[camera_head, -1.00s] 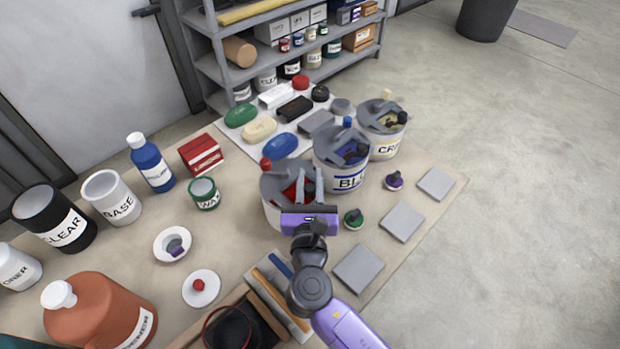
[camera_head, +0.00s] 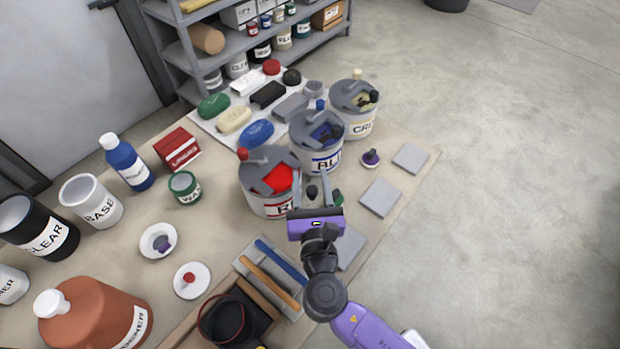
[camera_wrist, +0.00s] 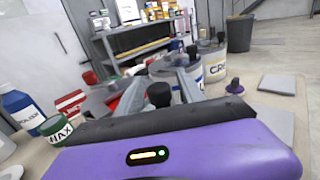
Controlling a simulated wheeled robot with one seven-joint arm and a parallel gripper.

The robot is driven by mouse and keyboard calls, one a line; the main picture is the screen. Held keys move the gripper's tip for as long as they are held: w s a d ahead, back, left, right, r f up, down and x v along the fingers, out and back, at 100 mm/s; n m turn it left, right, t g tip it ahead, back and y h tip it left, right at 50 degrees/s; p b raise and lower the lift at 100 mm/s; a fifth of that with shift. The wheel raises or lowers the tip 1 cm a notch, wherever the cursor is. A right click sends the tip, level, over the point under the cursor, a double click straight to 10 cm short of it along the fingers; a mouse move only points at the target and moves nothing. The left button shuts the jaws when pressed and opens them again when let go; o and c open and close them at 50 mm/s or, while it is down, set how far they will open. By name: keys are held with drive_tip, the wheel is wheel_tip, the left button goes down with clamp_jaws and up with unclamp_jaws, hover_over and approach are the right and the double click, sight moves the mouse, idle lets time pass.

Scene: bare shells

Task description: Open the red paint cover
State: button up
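The red paint can (camera_head: 268,204), grey with a white label, stands on the table with red paint (camera_head: 277,178) showing through the top opening. A black knob (camera_head: 312,192) sits just right of the can. It also shows in the wrist view (camera_wrist: 159,95). I take it for the cover's knob; the cover's plate is mostly hidden. My gripper (camera_head: 312,180) is at the can's right side, its fingers spread on either side of the knob with gaps visible. In the wrist view the fingers (camera_wrist: 158,88) also stand apart around the knob.
The blue can (camera_head: 318,163) and cream can (camera_head: 359,130) stand behind and to the right. A green-based knob (camera_head: 338,199) lies close behind my gripper, and a purple one (camera_head: 371,159) farther right. Grey squares (camera_head: 380,197) lie along the table's right edge.

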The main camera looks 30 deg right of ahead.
sight(313, 198)
drive_tip(key=b+v, duration=0.1)
drive_tip(key=v, duration=0.6)
drive_tip(key=shift+s+a, duration=0.15)
drive_tip(key=shift+s, duration=0.25)
drive_tip(key=shift+s, duration=0.1)
idle(0.4)
